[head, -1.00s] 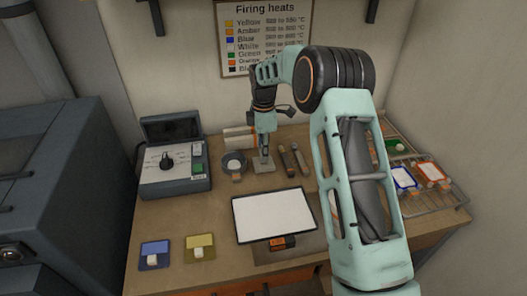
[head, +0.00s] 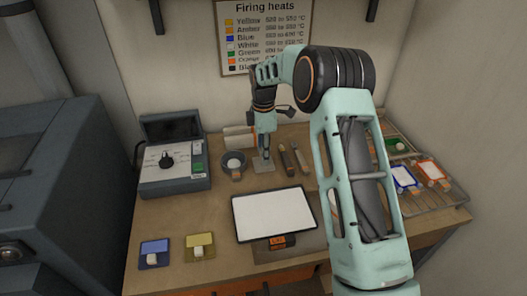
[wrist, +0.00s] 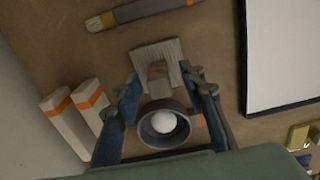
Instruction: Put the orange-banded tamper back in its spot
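My gripper (wrist: 160,78) is open above the bench, fingers spread either side of a tan handle (wrist: 157,77) with clear gaps. My gripper is also in the head view (head: 264,153), above the plate (head: 262,167). Two cream blocks with orange bands (wrist: 66,122) stand left of the fingers in the wrist view. A dark rod with an amber-orange band (wrist: 135,12) lies beyond the plate. I cannot tell which is the tamper, and its spot is not clear.
A dark bowl with a white ball (wrist: 163,124) sits close between the fingers' bases in the wrist view. A white sheet (head: 273,214) lies in front. A control box (head: 174,160) stands left, a wire rack (head: 438,199) right.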

